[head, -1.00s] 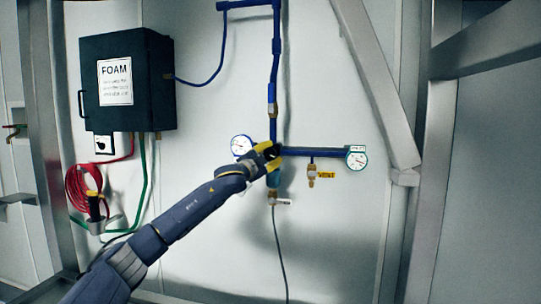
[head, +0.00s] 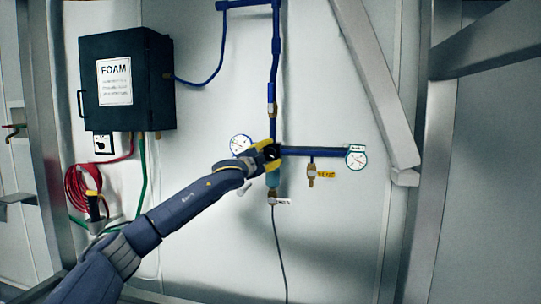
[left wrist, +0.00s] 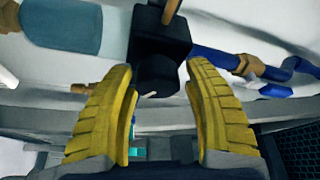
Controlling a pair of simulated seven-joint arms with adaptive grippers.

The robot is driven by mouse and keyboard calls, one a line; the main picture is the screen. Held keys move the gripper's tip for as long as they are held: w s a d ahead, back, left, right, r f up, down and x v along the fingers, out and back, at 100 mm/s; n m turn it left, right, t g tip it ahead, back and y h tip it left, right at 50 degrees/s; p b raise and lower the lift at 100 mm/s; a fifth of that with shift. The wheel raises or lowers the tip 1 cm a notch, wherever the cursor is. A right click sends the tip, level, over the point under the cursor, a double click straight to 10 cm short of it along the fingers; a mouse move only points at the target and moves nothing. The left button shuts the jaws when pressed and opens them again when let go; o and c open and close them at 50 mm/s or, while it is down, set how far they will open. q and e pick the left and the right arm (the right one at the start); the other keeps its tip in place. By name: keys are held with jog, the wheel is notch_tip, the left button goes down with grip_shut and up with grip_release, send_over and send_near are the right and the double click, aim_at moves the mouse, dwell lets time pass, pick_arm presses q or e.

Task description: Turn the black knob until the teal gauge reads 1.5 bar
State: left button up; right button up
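The black knob (left wrist: 157,75) sits on a black block at the pipe junction and shows between my left gripper's fingers in the left wrist view. My left gripper (head: 270,154) is at the junction in the head view. Its yellow fingers (left wrist: 160,82) are open on either side of the knob, with a visible gap on each side. The teal-rimmed gauge (head: 356,157) is at the right end of the blue horizontal pipe; its needle is too small to read. A second round gauge (head: 241,145) is left of the junction. My right gripper is not in view.
A blue pipe (head: 273,70) runs down the wall to the junction. A brass valve (head: 311,172) with a yellow tag hangs under the horizontal pipe. A black FOAM box (head: 146,80) and red hose (head: 78,190) are at left. A slanted metal beam (head: 375,85) stands at right.

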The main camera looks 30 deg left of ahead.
pick_arm(q)
jog(key=shift+o, duration=1.1)
jog(key=shift+f, duration=0.1)
jog(key=shift+s, duration=0.1)
jog(key=s+a+f, duration=0.1)
jog(key=s, duration=1)
jog(key=shift+s+a+f, duration=0.15)
jog(key=shift+s+f, duration=0.15)
jog(key=shift+f, duration=0.1)
